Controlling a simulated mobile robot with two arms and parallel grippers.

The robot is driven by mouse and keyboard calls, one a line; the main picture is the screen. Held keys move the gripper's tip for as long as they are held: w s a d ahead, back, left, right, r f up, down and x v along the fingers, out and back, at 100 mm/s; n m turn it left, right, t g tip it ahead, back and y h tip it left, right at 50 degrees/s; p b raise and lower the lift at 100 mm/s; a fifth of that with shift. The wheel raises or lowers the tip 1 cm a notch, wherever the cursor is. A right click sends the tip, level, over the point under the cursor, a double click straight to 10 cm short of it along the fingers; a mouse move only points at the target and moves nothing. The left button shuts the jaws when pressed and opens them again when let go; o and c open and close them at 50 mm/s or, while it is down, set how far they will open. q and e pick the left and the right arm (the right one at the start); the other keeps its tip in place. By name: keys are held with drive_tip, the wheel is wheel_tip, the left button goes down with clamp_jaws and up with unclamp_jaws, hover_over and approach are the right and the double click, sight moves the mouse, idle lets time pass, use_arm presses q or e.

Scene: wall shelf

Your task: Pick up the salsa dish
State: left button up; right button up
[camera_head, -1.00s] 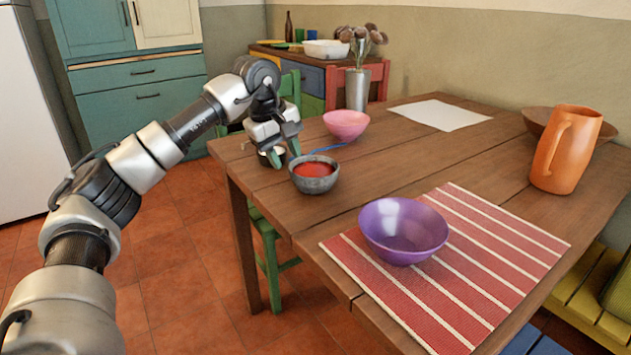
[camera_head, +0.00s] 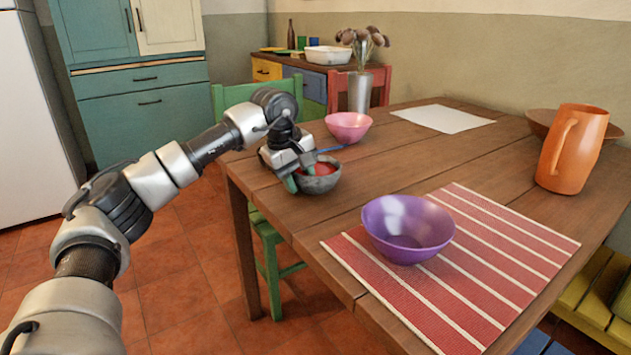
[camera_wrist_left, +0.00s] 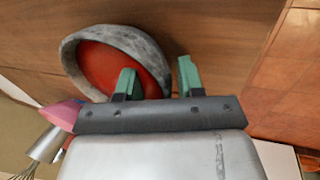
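The salsa dish (camera_head: 322,184) is a grey, stone-like bowl of red salsa near the left edge of the wooden table. It also shows in the left wrist view (camera_wrist_left: 153,57). My left gripper (camera_head: 299,173) is at the dish's left side, with its green fingertips apart. In the left wrist view the gripper (camera_wrist_left: 158,79) has one finger over the salsa and the other outside the bowl, with the rim between them. The fingers do not look closed on the rim. The gripper hides part of the dish's left side. My right gripper is not in view.
A pink bowl (camera_head: 348,127) stands behind the dish, with a thin blue item (camera_head: 331,149) between them. A purple bowl (camera_head: 407,229) sits on a red striped mat (camera_head: 490,262). An orange pitcher (camera_head: 572,150) stands at the right. A green chair (camera_head: 272,262) is by the table's left edge.

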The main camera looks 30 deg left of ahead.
use_arm(q)
drive_tip(key=shift+c, duration=0.2)
clamp_jaws()
drive_tip(key=shift+r, duration=0.2)
idle(0.4)
